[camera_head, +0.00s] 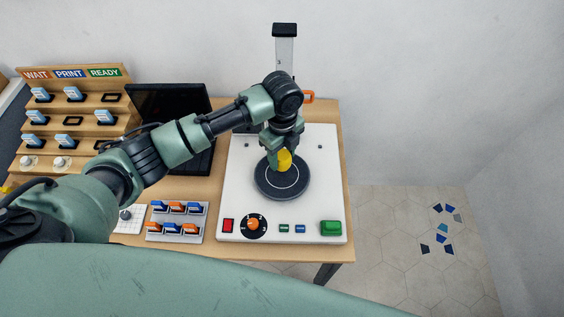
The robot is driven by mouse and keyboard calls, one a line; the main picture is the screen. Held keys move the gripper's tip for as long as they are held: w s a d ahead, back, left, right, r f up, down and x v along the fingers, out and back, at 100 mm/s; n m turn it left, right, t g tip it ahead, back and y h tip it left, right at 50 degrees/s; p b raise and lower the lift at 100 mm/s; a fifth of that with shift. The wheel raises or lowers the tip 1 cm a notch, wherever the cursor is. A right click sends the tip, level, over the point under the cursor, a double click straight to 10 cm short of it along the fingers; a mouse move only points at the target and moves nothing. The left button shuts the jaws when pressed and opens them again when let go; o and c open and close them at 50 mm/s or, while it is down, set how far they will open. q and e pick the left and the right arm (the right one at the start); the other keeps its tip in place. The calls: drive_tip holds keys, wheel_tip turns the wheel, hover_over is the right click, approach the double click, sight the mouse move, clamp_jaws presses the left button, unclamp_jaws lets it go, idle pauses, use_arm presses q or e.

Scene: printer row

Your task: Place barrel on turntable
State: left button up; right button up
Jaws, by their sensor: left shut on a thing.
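My left gripper (279,154) points down over the dark round turntable (262,183) on the white machine. It is shut on a yellow barrel (285,160). The barrel is over the middle of the turntable, inside or near its white ring. I cannot tell whether its base touches the disc. The gripper's fingers cover the barrel's upper left part. My right gripper is not in view.
The white machine (235,205) has a red button, a dial and a green button along its front. A dark laptop (168,103) and a grey rack (190,209) of switches stand left of it. A wooden shelf (100,130) labelled WAIT, PRINT, READY is further left.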

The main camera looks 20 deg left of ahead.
sight(282, 165)
use_arm(q)
drive_tip(key=shift+f, duration=2.2)
drive_tip(key=o, duration=1.3)
drive_tip(key=shift+f, duration=0.15)
wheel_tip(282, 165, up, 12)
drive_tip(key=shift+r+b, duration=0.2)
drive_tip(key=shift+b, duration=0.25)
